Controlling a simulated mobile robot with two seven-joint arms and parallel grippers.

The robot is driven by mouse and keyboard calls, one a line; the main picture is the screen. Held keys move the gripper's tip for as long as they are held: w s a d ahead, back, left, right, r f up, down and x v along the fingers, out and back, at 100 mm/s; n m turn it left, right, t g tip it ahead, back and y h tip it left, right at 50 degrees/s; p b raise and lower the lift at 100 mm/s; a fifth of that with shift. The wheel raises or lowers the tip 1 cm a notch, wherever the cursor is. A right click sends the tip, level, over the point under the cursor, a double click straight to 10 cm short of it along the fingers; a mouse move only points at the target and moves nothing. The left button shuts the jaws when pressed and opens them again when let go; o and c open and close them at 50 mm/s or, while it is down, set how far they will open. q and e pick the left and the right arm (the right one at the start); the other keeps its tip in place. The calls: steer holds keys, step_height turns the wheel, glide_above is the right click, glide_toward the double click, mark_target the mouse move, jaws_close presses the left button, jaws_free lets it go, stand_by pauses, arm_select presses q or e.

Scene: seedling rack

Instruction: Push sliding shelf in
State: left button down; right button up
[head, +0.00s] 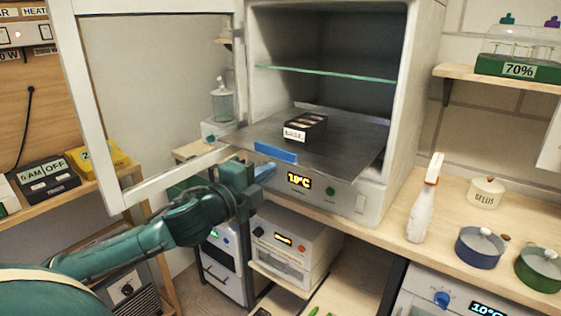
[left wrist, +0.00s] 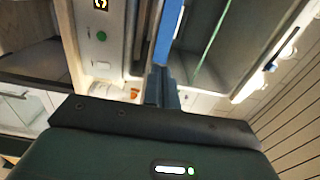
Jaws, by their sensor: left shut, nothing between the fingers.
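The sliding shelf (head: 345,150) is a grey metal plate that sticks out of the open white cabinet (head: 410,100). A blue strip (head: 276,153) marks its front edge; the strip also shows in the left wrist view (left wrist: 168,32). A small dark labelled tray (head: 306,127) stands on the shelf. My left gripper (head: 265,172) is shut and empty, just in front of and slightly below the blue strip. In the left wrist view its fingers (left wrist: 161,86) point toward the strip; I cannot tell whether they touch it. My right gripper is not in view.
The cabinet's framed glass door (head: 108,165) stands open at the left, close to my left arm. A glass shelf (head: 325,73) spans the cabinet above. A spray bottle (head: 421,205) and pots (head: 480,248) stand on the wooden counter at the right.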

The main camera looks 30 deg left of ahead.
mark_target(289, 158)
arm_select(q)
steer(key=w, duration=0.2)
steer(key=w+p, duration=0.1)
steer(key=w, duration=0.1)
steer(key=shift+w+d+r, duration=0.1)
steer(key=shift+d, duration=0.1)
steer(key=shift+w, duration=0.55)
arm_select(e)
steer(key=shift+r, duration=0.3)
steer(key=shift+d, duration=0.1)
